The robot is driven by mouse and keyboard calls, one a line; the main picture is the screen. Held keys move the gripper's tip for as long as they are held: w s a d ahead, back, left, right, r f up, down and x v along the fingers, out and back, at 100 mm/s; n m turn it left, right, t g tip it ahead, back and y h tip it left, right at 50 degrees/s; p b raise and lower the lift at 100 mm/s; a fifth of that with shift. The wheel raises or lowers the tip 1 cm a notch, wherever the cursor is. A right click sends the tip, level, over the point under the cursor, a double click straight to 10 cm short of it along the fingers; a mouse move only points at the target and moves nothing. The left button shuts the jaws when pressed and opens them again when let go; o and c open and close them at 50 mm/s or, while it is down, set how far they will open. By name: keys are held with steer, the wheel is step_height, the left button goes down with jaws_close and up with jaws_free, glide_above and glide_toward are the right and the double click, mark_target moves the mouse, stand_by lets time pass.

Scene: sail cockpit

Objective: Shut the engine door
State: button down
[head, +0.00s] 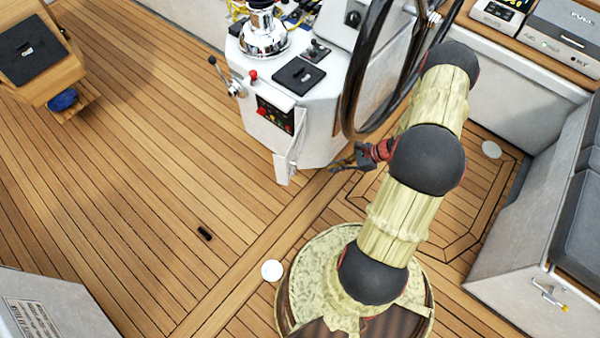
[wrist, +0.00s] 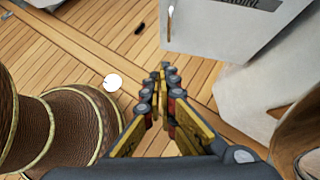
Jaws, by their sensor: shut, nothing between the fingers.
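The engine door (head: 286,163) is a white panel on the lower part of the white steering pedestal (head: 312,125). It stands open, jutting out from the pedestal, and shows nearly edge-on in the head view. In the wrist view the door (wrist: 215,32) is a broad pale panel at the top, with a small metal handle (wrist: 170,22) near its left edge. My gripper (head: 338,166) is shut and empty, low down to the right of the door and apart from it. In the wrist view my gripper (wrist: 163,72) points toward the floor just below the door's lower edge.
The dark steering wheel (head: 365,70) stands close above my gripper. A small black object (head: 204,233) and a white disc (head: 271,270) are on the teak floor. A seat (head: 560,200) bounds the right side. The floor left of the pedestal is mostly clear.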

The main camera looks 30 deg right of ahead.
steer(key=w+r+b+x, duration=0.2)
steer(key=b+x, duration=0.2)
steer(key=x, duration=0.9)
steer(key=shift+a+m, duration=0.3)
